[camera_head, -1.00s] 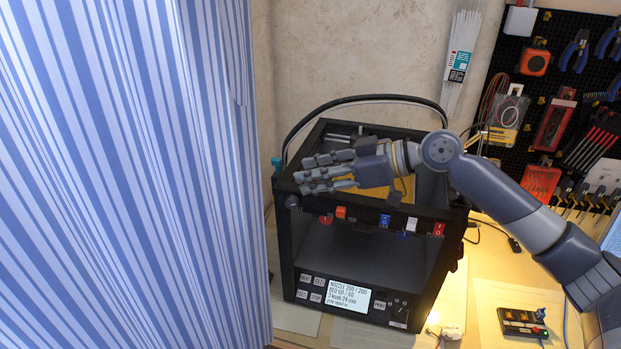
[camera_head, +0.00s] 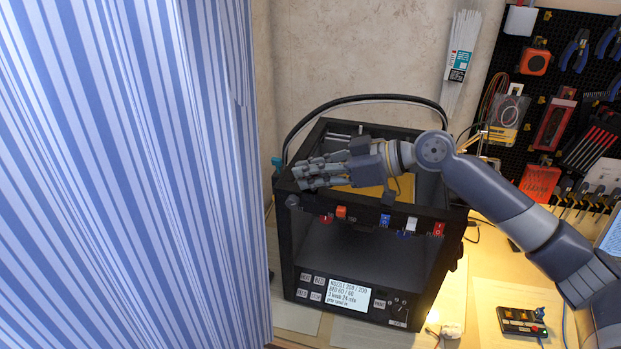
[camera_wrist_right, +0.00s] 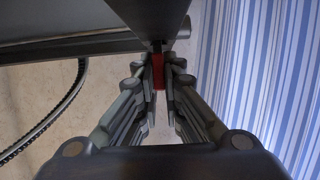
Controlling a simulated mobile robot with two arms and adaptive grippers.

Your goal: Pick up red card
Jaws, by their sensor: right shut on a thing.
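My right gripper (camera_head: 304,174) reaches in from the right over the top front left corner of the black printer (camera_head: 290,245). In the right wrist view its fingers are shut on a small red piece (camera_wrist_right: 157,70), which looks like the red card. Only a narrow strip of it shows between the fingertips. It sits right below a dark bar, and I cannot tell whether it touches the bar. In the head view the fingers hide this piece. My left gripper is not in view.
Small coloured pieces, including a red one (camera_head: 326,219), an orange one (camera_head: 341,211) and a blue one (camera_head: 385,220), line the printer's upper front edge. A blue-striped surface (camera_head: 130,170) fills the left. A tool pegboard (camera_head: 545,90) is at the right.

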